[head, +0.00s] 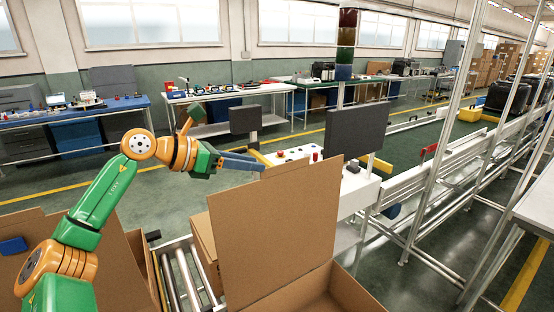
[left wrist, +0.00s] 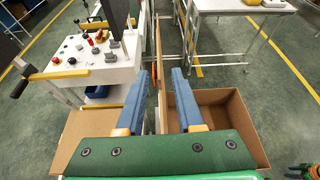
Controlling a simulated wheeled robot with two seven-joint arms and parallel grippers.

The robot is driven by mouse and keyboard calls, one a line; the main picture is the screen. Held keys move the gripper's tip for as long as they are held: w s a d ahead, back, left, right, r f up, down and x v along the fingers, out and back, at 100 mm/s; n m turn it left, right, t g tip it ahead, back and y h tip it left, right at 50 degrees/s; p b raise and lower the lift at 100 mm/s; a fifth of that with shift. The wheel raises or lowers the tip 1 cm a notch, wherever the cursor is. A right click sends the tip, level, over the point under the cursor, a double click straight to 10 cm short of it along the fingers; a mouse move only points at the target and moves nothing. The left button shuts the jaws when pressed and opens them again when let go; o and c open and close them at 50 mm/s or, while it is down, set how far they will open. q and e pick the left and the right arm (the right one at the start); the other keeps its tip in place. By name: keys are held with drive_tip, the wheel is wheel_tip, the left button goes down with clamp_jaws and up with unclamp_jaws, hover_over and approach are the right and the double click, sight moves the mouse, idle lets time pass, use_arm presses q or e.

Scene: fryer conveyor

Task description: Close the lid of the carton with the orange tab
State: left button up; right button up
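A cardboard carton (head: 345,288) stands at the bottom centre of the head view, with its large lid (head: 280,235) raised upright. In the left wrist view the lid (left wrist: 159,45) shows nearly edge-on, and the open carton (left wrist: 235,110) lies to its right. A small orange-red tab (left wrist: 154,71) shows at the lid's left face. My left gripper (head: 258,164) is behind the lid's upper left edge in the head view. In the left wrist view its blue fingers (left wrist: 161,73) are apart, with the lid between them; contact is unclear.
Another carton (head: 120,265) stands at the left, near a blue piece (head: 13,245). Conveyor rollers (head: 183,275) lie between the cartons. A white control console (head: 352,188) with buttons and a dark monitor (head: 357,128) stands behind the lid. Metal frame posts (head: 437,130) stand at the right.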

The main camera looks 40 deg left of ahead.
sight(276, 166)
use_arm(q)
drive_tip(key=p+x, duration=0.4)
drive_tip(key=x, duration=0.3)
drive_tip(key=shift+r+p, duration=0.2)
drive_tip(key=shift+p, duration=0.15)
drive_tip(key=shift+w+a+f, duration=0.1)
drive_tip(key=shift+w+f, duration=0.2)
drive_tip(key=shift+f, duration=0.05)
drive_tip(key=shift+c, duration=0.2)
drive_tip(key=shift+s, duration=0.1)
clamp_jaws()
use_arm(e)
drive_tip(key=r, duration=0.4)
drive_tip(key=shift+w+r, duration=0.2)
drive_tip(key=shift+r, duration=0.1)
drive_tip(key=shift+a, duration=0.15)
